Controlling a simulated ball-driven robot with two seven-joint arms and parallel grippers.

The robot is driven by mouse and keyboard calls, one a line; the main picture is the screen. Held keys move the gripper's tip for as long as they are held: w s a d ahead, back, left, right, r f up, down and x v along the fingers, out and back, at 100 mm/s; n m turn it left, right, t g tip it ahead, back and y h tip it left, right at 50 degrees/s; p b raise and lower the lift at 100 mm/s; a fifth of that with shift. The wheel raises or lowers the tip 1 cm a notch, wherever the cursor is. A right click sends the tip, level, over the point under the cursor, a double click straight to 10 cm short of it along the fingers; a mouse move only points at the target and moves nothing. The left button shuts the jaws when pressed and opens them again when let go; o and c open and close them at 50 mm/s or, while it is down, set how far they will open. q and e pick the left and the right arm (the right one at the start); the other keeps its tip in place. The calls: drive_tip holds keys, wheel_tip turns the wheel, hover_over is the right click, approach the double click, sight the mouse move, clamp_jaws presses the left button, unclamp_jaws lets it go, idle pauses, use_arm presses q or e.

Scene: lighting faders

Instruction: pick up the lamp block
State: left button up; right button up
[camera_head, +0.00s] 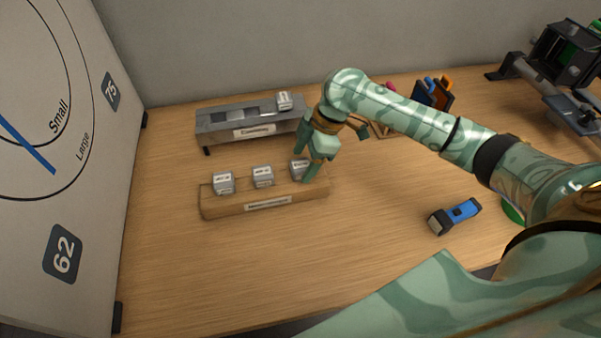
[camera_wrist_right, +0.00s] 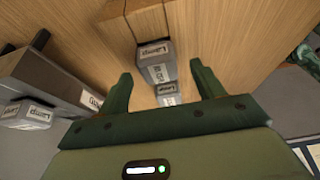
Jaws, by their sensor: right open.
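Several small grey blocks with white labels stand on a low wooden rack: a left block (camera_head: 223,183), a middle block (camera_head: 262,177) and a right block (camera_head: 298,169). Another grey block (camera_head: 285,101) sits on the grey rack behind.
The wooden rack (camera_head: 230,207) and grey rack (camera_head: 215,135) stand close together. A blue-and-black device (camera_head: 455,216) lies at the right, and a dark machine (camera_head: 560,70) stands far right. A large dial panel (camera_head: 60,150) borders the left.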

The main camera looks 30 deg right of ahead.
drive_tip(key=x, duration=0.2)
drive_tip(key=shift+w+f, duration=0.1)
drive_tip(key=shift+f, duration=0.2)
drive_tip(key=shift+r, duration=0.1)
drive_tip(key=c, duration=1)
drive_tip(key=shift+r, duration=0.1)
